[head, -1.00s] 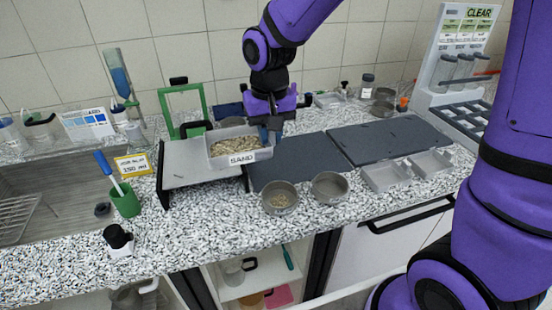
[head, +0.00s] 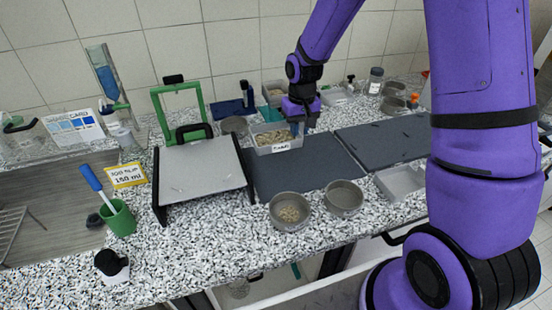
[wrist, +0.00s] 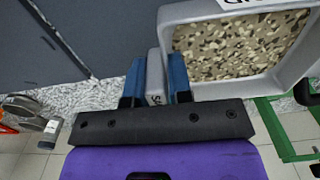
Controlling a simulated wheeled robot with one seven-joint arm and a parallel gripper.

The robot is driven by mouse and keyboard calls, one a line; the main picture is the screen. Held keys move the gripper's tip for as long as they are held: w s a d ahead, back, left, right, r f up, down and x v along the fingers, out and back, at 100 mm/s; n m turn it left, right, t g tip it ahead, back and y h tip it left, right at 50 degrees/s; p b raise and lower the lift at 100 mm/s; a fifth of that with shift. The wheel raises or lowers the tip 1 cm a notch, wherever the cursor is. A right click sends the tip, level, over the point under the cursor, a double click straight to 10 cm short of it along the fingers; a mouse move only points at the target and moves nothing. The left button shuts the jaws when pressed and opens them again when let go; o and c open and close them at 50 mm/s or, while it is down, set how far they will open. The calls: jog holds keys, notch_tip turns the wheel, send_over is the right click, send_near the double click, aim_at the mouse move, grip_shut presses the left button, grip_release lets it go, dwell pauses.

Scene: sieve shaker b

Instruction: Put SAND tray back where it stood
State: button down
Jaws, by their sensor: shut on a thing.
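The SAND tray (head: 274,141) is a grey rectangular tray filled with pale brown grains, with a white label on its front. My gripper (head: 306,125) is shut on the tray's right side and holds it over the back left part of the left dark mat (head: 305,170). In the wrist view, the blue fingers of my gripper (wrist: 157,80) clamp a grey tab of the tray, and the tray's grain-filled inside (wrist: 240,45) shows at upper right. I cannot tell whether the tray touches the mat.
A sloped grey board (head: 200,168) with a green frame (head: 180,108) stands left of the tray. Two round pans (head: 290,210) (head: 343,197) sit at the front mat edge. Another grain-filled tray (head: 273,90) stands behind. The right dark mat (head: 385,140) looks clear.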

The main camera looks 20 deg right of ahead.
jog(key=w+d+f, duration=0.1)
jog(key=f, duration=0.1)
send_over(298, 161)
notch_tip(298, 161, down, 5)
jog(key=shift+d+r, duration=0.1)
jog(key=shift+f, duration=2.15)
jog(key=shift+f, duration=0.15)
jog(key=c, duration=1)
grip_release()
jog(key=shift+c, duration=0.2)
